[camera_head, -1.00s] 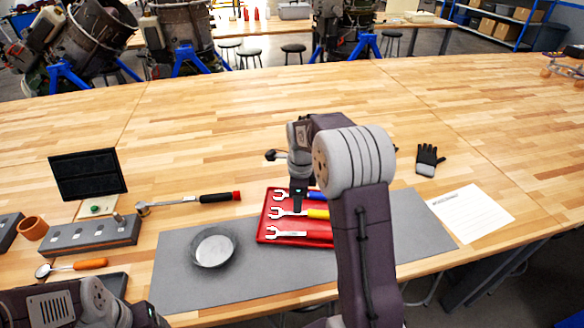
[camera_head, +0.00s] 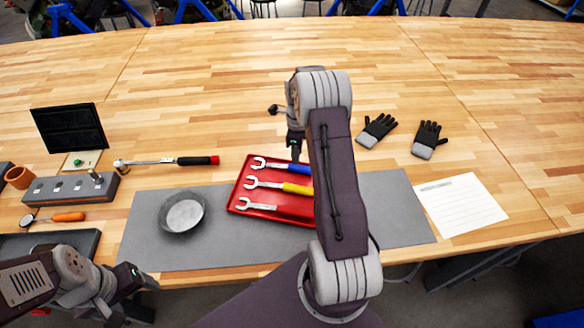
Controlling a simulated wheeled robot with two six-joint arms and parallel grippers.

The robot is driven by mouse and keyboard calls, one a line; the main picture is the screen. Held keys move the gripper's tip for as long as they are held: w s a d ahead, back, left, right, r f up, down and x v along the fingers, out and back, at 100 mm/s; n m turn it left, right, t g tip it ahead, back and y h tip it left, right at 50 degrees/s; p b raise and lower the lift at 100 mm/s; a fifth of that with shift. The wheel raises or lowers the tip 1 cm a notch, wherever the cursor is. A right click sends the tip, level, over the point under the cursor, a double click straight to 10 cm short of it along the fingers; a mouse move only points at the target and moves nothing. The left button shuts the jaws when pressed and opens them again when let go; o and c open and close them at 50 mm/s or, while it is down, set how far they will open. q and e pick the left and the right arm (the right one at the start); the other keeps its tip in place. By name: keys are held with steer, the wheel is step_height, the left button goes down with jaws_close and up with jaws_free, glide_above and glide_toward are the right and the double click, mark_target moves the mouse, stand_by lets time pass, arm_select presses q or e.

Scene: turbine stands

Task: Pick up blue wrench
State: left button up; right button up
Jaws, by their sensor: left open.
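The blue wrench (camera_head: 272,165) lies in the red tray (camera_head: 243,209), at its far side. Its metal open end points left, and my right arm hides the right end of its blue handle. A yellow wrench (camera_head: 268,184) and a red wrench (camera_head: 270,207) lie nearer in the same tray. My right gripper (camera_head: 295,158) points down at the blue wrench's handle; I cannot tell whether it touches it, and the finger gap is not clear. My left gripper (camera_head: 140,290) is open and empty at the table's front edge, left of the tray.
A metal bowl (camera_head: 182,214) stands on the grey mat (camera_head: 395,215) left of the tray. A ratchet (camera_head: 170,161) and a socket holder (camera_head: 70,188) lie further left. Black gloves (camera_head: 428,139) and a paper sheet (camera_head: 461,205) lie right. The far table is clear.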

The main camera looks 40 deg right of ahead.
mark_target(298, 167)
steer(key=shift+d+f, duration=0.3)
steer(key=shift+f, duration=0.3)
steer(key=shift+d+f, duration=0.3)
steer(key=shift+f, duration=0.25)
steer(key=f, duration=0.1)
steer(key=f+p, duration=0.1)
steer(key=f, duration=0.1)
steer(key=f+p, duration=0.1)
steer(key=shift+a+f, duration=0.25)
steer(key=shift+a, duration=0.05)
steer(key=shift+d+f, duration=0.2)
steer(key=shift+a, duration=0.1)
jaws_close()
arm_select(q)
steer(key=shift+d+r, duration=0.15)
steer(key=shift+r, duration=0.5)
steer(key=shift+d+r, duration=0.15)
steer(key=shift+r, duration=0.45)
arm_select(e)
steer(key=shift+r, duration=0.1)
